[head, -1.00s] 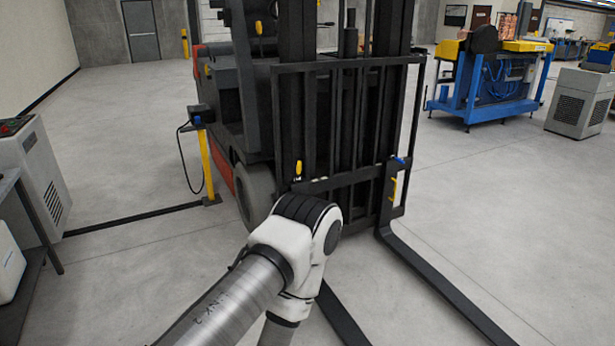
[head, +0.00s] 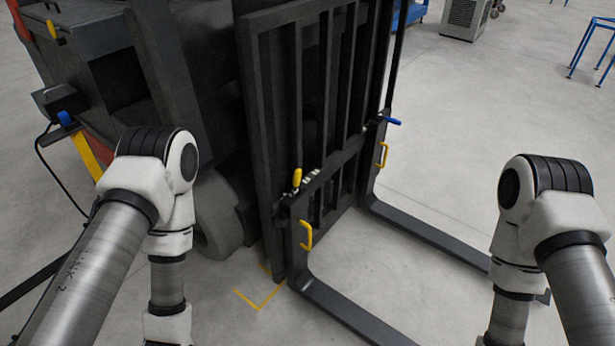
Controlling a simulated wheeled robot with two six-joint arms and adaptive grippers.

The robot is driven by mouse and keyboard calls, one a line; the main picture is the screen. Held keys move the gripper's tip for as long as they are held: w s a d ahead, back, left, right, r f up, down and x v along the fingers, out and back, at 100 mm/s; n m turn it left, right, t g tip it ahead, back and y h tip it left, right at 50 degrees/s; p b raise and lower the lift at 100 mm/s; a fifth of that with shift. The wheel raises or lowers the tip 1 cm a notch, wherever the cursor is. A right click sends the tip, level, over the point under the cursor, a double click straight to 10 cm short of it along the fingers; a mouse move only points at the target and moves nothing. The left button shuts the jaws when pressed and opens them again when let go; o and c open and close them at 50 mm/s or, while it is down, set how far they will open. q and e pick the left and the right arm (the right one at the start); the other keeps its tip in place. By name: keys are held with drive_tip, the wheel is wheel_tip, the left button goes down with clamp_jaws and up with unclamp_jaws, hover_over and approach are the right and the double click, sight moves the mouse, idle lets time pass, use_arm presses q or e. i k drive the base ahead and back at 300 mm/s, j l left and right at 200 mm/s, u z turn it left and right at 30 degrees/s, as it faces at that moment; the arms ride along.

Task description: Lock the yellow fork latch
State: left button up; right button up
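The forklift carriage (head: 318,105) stands ahead of me, with two black forks reaching toward the right and front. The yellow fork latch (head: 297,178) stands upright on top of the near fork's hook. A blue latch (head: 392,121) lies about level at the top of the far fork. Each fork has a yellow handle, one near (head: 306,236) and one far (head: 382,155). My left arm comes in at the left and my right arm at the right. Both grippers are below the picture, and neither arm touches the forklift.
The near fork (head: 350,312) and far fork (head: 425,230) lie low over the floor between my arms. A yellow post (head: 85,155) with a cable stands at the left. Yellow corner marking (head: 262,300) is on the floor. Open floor lies at the right.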

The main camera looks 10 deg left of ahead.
sight(297, 176)
drive_tip(key=i+j, duration=0.15)
drive_tip(key=j, duration=0.25)
drive_tip(key=i+j, duration=0.15)
drive_tip(key=j, duration=0.65)
drive_tip(key=k+j+u, duration=0.15)
drive_tip(key=j, duration=0.35)
